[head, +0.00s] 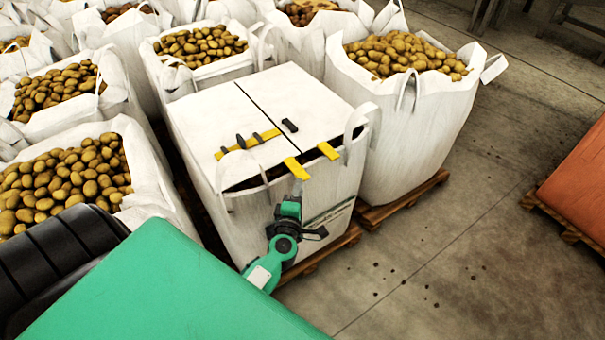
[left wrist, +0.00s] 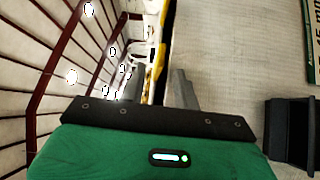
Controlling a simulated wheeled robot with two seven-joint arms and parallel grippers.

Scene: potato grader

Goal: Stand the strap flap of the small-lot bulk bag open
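The small-lot bulk bag (head: 265,225) is white and stands on a pallet among other bags. Its top is covered by two white flaps, a left one (head: 210,120) and a right one (head: 300,95), lying flat with a dark seam between them. A yellow strap with dark buckles (head: 248,143) crosses the left flap near the front. Two yellow strap ends (head: 298,168) (head: 328,150) lie at the front edge. My left gripper (head: 297,187) points up just below the nearer strap end. In the left wrist view its fingers (left wrist: 160,90) stand apart, with yellow strap (left wrist: 161,55) beyond them; contact is unclear. My right gripper is out of view.
Open bags full of potatoes stand left (head: 150,180), behind (head: 165,80) and right (head: 395,150), close around this bag. An orange container (head: 580,190) stands on a pallet at far right. Bare concrete floor (head: 440,240) lies at front right.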

